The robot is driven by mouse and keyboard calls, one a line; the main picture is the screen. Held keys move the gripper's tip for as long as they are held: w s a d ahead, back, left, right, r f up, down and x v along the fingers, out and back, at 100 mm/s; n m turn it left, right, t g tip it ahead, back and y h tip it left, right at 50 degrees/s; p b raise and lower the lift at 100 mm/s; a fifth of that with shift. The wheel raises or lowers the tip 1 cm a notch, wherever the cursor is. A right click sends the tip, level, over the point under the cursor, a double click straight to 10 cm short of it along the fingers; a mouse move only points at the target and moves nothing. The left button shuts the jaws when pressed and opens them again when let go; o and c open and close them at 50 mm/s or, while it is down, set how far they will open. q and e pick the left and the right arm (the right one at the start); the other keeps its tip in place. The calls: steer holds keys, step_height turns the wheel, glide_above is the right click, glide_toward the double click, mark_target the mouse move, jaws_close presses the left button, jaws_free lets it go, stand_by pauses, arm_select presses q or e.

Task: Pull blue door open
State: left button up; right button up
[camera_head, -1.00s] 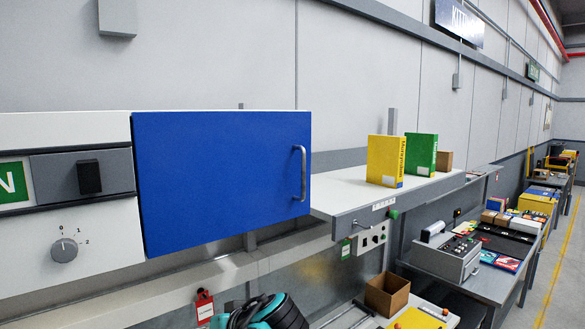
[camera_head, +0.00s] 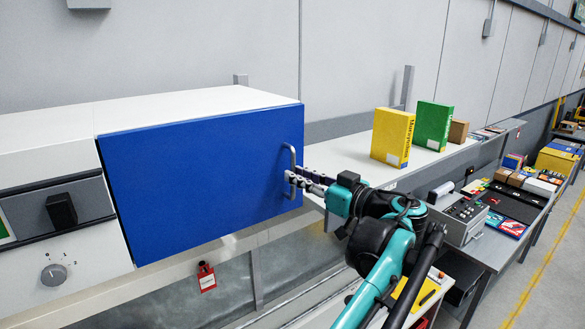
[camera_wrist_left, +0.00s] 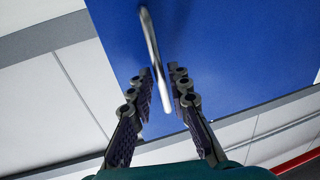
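The blue door (camera_head: 205,175) is a flat panel on the front of a white wall cabinet and looks shut. A grey vertical bar handle (camera_head: 285,155) sits near its right edge. My left gripper (camera_head: 297,184) is at the handle's lower part. In the left wrist view the handle (camera_wrist_left: 151,38) runs down between the two fingers of my left gripper (camera_wrist_left: 162,72), in front of the blue door (camera_wrist_left: 240,50). The fingers stand open on either side of the handle, with a gap visible. My right gripper is not in view.
Left of the door is a panel with a black switch (camera_head: 61,209) and a dial (camera_head: 54,275). A yellow binder (camera_head: 391,136) and a green binder (camera_head: 432,125) stand on the shelf to the right. A red tag (camera_head: 206,276) hangs below the door.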

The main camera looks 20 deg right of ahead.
arm_select(q)
steer(key=shift+x, duration=1.1)
jaws_close()
